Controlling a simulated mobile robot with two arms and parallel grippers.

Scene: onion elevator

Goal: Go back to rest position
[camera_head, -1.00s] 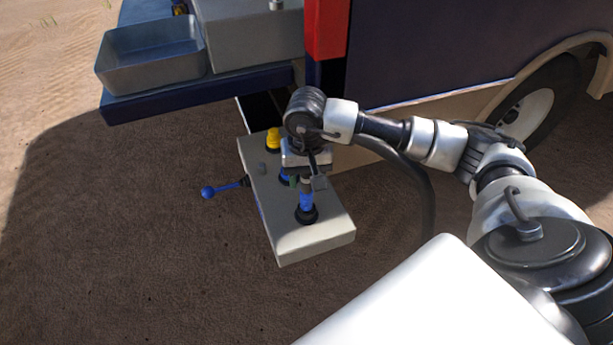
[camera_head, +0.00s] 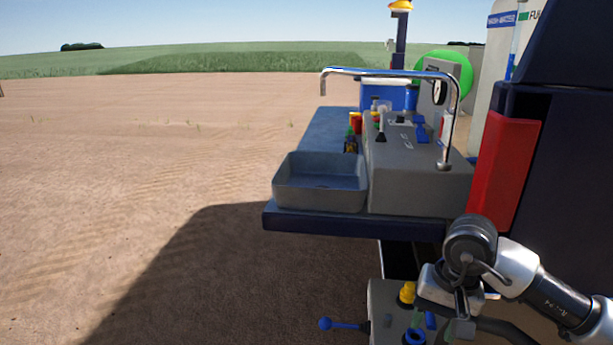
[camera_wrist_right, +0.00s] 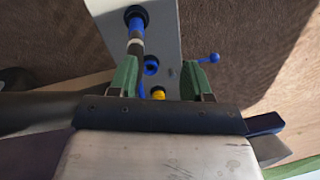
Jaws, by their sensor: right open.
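My right gripper (camera_head: 440,322) is at the lower right of the head view, above a grey control box (camera_head: 383,300). In the right wrist view its two green fingers (camera_wrist_right: 160,76) stand apart, with nothing seen held between them. The box (camera_wrist_right: 168,35) lies beyond the fingers. A blue and grey upright handle (camera_wrist_right: 136,27) on it lines up with the left finger; whether they touch I cannot tell. A blue knob (camera_wrist_right: 151,65) and a yellow knob (camera_wrist_right: 158,93) show between the fingers. My left gripper is not in view.
A blue-ball lever (camera_head: 325,323) sticks out left of the box. Above it, a dark blue platform (camera_head: 310,222) carries a grey tray (camera_head: 320,195) and a grey console (camera_head: 420,185) with a metal rail (camera_head: 395,73). A red panel (camera_head: 506,165) stands right. Open soil lies left.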

